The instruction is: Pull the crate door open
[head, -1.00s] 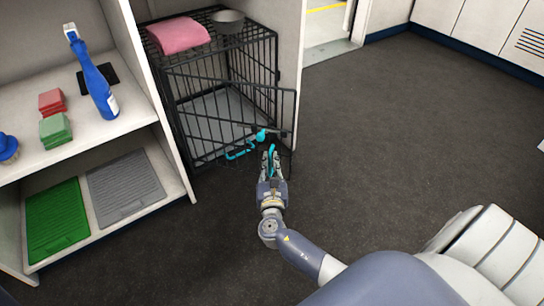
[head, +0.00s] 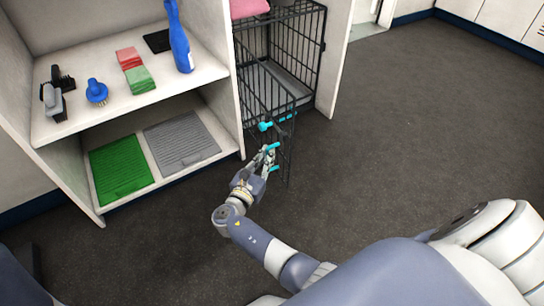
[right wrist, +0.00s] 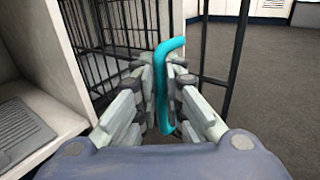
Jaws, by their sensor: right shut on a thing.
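The black wire crate (head: 316,62) stands beside the shelf unit, and its barred door (head: 257,88) is swung out from the front, standing ajar. A gap shows between the door's free edge and the crate. A cyan handle (head: 273,147) is on the door, with a cyan latch knob (head: 265,126) just above it. My right gripper (head: 266,158) is shut on the handle, which stands upright between its fingers in the right wrist view (right wrist: 168,85). My left gripper is not in view.
A pink towel (head: 248,8) lies on the crate. The dark floor (head: 400,130) to the right is clear.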

